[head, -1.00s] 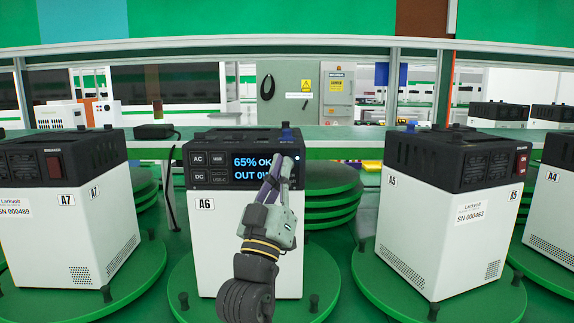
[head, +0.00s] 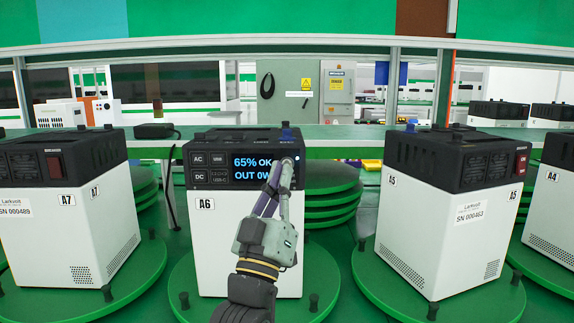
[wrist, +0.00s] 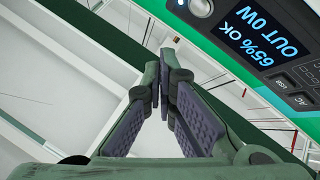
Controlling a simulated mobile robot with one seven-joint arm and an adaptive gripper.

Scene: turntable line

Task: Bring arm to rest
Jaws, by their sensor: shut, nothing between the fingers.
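My gripper (head: 284,166) is in front of the unit labelled A6 (head: 212,245), near the right end of its dark front panel. Its fingers are together with nothing between them. In the wrist view my gripper (wrist: 166,92) is also shut and empty, with the two padded fingers meeting. The lit display (head: 252,168) on A6 reads "65% OK" and "OUT 0W"; the last characters are partly behind the fingers in the head view. The display also shows in the wrist view (wrist: 268,32), beside a round knob (wrist: 200,7). Whether the fingertips touch the panel I cannot tell.
Unit A7 (head: 70,235) stands on a green turntable at the left. Unit A5 (head: 420,235) stands on another at the right, with A4 (head: 552,220) beyond it. A6 stands on its own turntable (head: 322,285). A green shelf with a black adapter (head: 154,131) runs behind.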

